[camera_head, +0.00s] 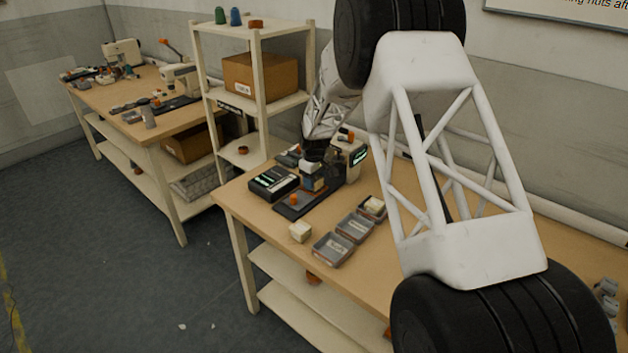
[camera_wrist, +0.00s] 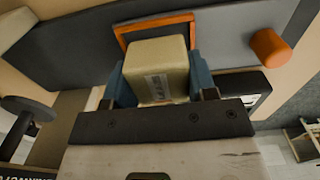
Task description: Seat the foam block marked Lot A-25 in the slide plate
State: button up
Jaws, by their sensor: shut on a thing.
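My gripper (camera_wrist: 159,82) is shut on a cream foam block (camera_wrist: 157,66), with a blue finger on either side of it. The block carries a small printed label too blurred to read. The grey slide plate (camera_wrist: 90,48) lies beyond it in the wrist view, with an orange frame (camera_wrist: 125,35) around the block's far end and an orange knob (camera_wrist: 270,47) at right. I cannot tell whether the block is inside the frame or above it. In the head view, my gripper (camera_head: 313,180) is over the dark slide plate (camera_head: 290,211); the held block is hidden there.
Another cream block (camera_head: 300,231) lies on the table near its front edge. Grey trays (camera_head: 333,249) stand right of it; the farthest (camera_head: 372,208) holds a pale block. A dark boxy device (camera_head: 273,183) is left of the plate. A shelf rack (camera_head: 258,100) stands behind.

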jog(key=shift+f, duration=0.3)
dwell(0.4)
jog(key=o, duration=1.3)
jog(key=shift+r, duration=0.15)
jog(key=shift+r, duration=3.85)
